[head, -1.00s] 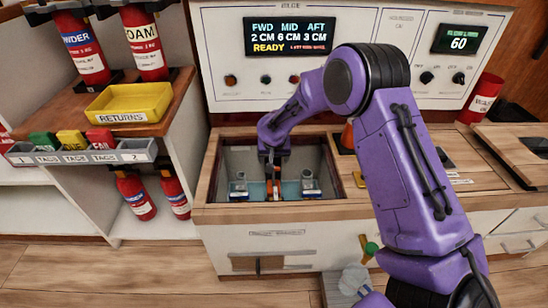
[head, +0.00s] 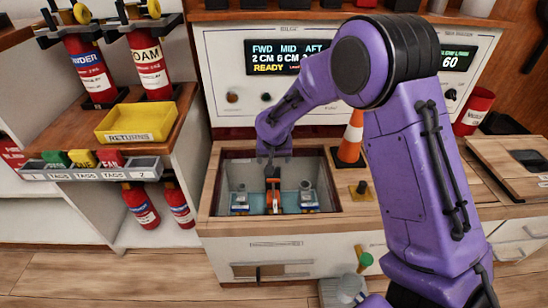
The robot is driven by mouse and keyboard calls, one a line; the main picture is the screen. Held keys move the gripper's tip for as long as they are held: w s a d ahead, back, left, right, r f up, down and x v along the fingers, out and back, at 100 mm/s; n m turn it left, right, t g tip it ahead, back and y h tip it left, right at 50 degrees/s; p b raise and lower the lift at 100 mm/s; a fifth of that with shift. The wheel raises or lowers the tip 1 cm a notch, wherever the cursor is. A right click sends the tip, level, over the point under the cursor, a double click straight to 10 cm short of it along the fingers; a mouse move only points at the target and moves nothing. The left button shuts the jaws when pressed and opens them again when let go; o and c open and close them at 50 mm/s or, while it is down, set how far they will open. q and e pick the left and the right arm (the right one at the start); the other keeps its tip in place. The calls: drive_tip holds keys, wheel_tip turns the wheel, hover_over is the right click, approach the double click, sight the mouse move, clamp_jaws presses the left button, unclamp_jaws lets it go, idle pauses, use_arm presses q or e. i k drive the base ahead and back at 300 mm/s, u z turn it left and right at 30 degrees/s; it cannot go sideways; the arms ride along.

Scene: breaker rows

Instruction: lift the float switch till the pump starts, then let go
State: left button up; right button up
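The open well (head: 333,200) in the counter holds an upright orange and dark piece at its middle, which looks like the float switch (head: 273,190). Small blue-and-grey units stand on either side of it. My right gripper (head: 273,161) points down into the well just above the orange piece. Its fingers are too small and dark to show whether they are open or touching it. My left gripper is not in view.
An orange and white cone (head: 353,138) stands behind the well's right corner. A yellow returns tray (head: 140,118) and fire extinguishers (head: 152,62) are on the left shelves. A red bin (head: 474,108) stands at the right. My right arm crosses over the right part of the counter.

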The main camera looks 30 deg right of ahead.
sight(273, 192)
drive_tip(key=k, duration=1)
